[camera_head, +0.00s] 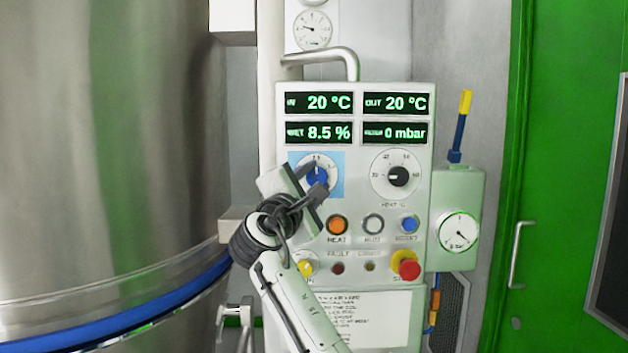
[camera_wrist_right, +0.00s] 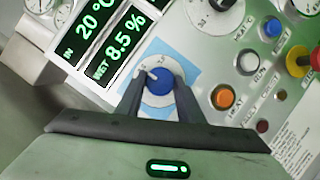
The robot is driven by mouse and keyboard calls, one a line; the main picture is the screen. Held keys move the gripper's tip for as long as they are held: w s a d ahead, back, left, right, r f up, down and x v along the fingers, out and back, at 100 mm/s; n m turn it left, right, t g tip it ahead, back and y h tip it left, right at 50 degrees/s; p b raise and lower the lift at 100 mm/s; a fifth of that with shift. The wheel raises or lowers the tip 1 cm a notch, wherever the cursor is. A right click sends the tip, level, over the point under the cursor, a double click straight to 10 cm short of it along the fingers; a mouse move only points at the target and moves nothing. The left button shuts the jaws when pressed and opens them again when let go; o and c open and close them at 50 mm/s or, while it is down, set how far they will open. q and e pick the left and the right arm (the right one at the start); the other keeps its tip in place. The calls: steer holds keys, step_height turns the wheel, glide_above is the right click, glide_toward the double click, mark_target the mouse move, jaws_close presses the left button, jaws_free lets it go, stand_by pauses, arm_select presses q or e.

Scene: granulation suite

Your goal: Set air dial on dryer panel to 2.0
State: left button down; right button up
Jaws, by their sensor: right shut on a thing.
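The dryer panel (camera_head: 354,190) is a pale upright box with green readouts at its top. The air dial (camera_head: 317,176) is a blue knob on a white scale disc over a light blue square, at the panel's left. It also shows in the right wrist view (camera_wrist_right: 159,80), with a white pointer toward its upper left there. My right gripper (camera_head: 312,180) reaches the knob from below; in the wrist view its two dark fingers (camera_wrist_right: 156,90) sit on either side of the knob, shut on it. The scale numbers are small and partly covered. My left gripper is not in view.
A black heat dial (camera_head: 398,176) is right of the air dial. Orange (camera_head: 337,225), white and blue buttons sit below, with a red stop button (camera_head: 408,265). A large steel vessel (camera_head: 110,130) fills the left. A gauge box (camera_head: 457,220) and green door (camera_head: 550,130) are right.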

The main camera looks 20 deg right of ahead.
steer(key=shift+f, duration=0.1)
stand_by(0.4)
steer(key=o, duration=1.1)
steer(key=shift+c, duration=0.2)
steer(key=shift+a, duration=0.1)
